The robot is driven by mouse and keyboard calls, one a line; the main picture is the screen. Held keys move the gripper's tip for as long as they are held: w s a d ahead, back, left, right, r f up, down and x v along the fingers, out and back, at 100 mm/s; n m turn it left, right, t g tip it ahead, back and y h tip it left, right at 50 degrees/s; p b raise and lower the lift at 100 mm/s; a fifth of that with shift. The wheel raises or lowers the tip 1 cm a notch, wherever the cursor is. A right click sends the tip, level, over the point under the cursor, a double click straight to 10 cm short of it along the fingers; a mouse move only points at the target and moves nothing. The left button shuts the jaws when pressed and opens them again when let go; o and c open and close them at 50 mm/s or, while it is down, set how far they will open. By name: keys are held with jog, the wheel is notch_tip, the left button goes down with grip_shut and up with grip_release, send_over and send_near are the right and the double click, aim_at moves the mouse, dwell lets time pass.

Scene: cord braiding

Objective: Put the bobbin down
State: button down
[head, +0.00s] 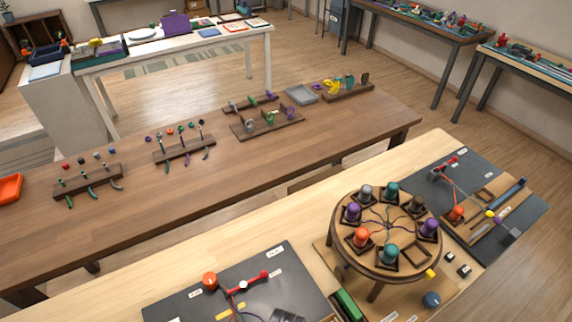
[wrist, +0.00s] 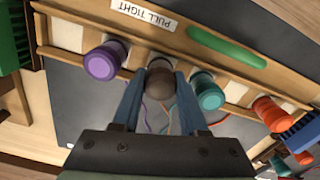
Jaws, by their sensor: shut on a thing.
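In the wrist view a brown bobbin (wrist: 160,80) is between the two blue-grey fingers of my gripper (wrist: 158,97), which is shut on it. The bobbin is at a wooden rack (wrist: 72,15) with pale pads, in line between a purple bobbin (wrist: 104,62) and a teal bobbin (wrist: 207,92). A pale pad shows just behind the brown bobbin. I cannot tell whether the bobbin rests on the rack or hangs just above it. Thin coloured cords show between the fingers. My gripper is not in the head view.
In the wrist view an orange bobbin (wrist: 270,113) sits farther right, and a "PULL TIGHT" label (wrist: 144,16) and a green bar (wrist: 227,46) lie behind.

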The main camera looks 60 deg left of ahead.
jog(key=shift+f, duration=0.15)
jog(key=shift+f, duration=0.25)
jog(key=shift+c, duration=2.2)
grip_release()
jog(key=shift+r, duration=0.15)
notch_tip(320, 180, up, 13)
jog(key=shift+f, duration=0.2)
